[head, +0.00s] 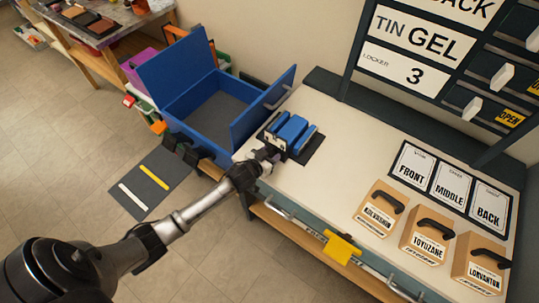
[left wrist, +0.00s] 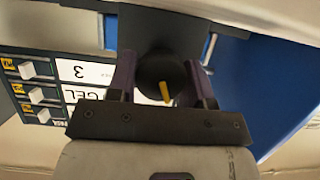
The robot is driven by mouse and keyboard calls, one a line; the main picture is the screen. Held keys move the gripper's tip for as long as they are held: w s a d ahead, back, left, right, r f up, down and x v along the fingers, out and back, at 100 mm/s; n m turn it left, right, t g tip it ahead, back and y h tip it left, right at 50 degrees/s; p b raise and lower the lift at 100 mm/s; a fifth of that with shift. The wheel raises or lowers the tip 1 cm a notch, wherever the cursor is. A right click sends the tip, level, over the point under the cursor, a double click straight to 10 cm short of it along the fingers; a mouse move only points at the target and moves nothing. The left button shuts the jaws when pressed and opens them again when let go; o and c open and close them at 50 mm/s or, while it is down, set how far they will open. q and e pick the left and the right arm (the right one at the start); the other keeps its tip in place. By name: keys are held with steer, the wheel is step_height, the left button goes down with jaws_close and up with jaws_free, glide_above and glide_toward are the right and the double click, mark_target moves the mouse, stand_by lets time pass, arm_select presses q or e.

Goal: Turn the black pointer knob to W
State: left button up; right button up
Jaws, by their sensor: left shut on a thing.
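The black pointer knob (left wrist: 158,70) shows in the left wrist view as a dark round body with a yellow pointer line, which points down and slightly right in that picture. My left gripper (left wrist: 163,84) is shut on the knob, with one finger on each side of it. In the head view my left gripper (head: 268,156) is at the front edge of the white worktop, beside a blue device (head: 291,134) on a black mat. The gripper hides the knob there. I cannot read a W or other dial letters in either view. My right gripper is not in view.
An open blue box (head: 205,105) stands left of the gripper, its door (head: 264,103) close by. Wooden blocks with black handles (head: 380,208) and label cards (head: 450,186) are at the right. A dark rack with sliders (head: 472,108) stands behind. The middle worktop is clear.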

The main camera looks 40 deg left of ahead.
arm_select(q)
steer(key=shift+d+m+y+p, duration=0.1)
steer(key=shift+m+y+p, duration=0.25)
steer(key=shift+m+y, duration=0.25)
steer(key=shift+m, duration=0.7)
steer(key=shift+f+m+y, duration=0.1)
steer(key=shift+m+y, duration=0.5)
steer(key=shift+y, duration=0.1)
steer(key=shift+d+f+m+y+b, duration=0.1)
steer(key=shift+m+y+b, duration=0.3)
steer(key=shift+m+b, duration=0.2)
steer(key=m+t+y+b, duration=0.1)
steer(key=m+b, duration=0.2)
steer(key=shift+f+y, duration=0.15)
steer(key=shift+y, duration=0.25)
steer(key=m+y+b, duration=0.1)
steer(key=m+b, duration=0.1)
steer(key=b, duration=0.1)
steer(key=shift+m+t, duration=0.3)
steer(key=shift+m, duration=0.1)
steer(key=shift+m+t+y+b, duration=0.3)
steer(key=shift+m+b, duration=0.6)
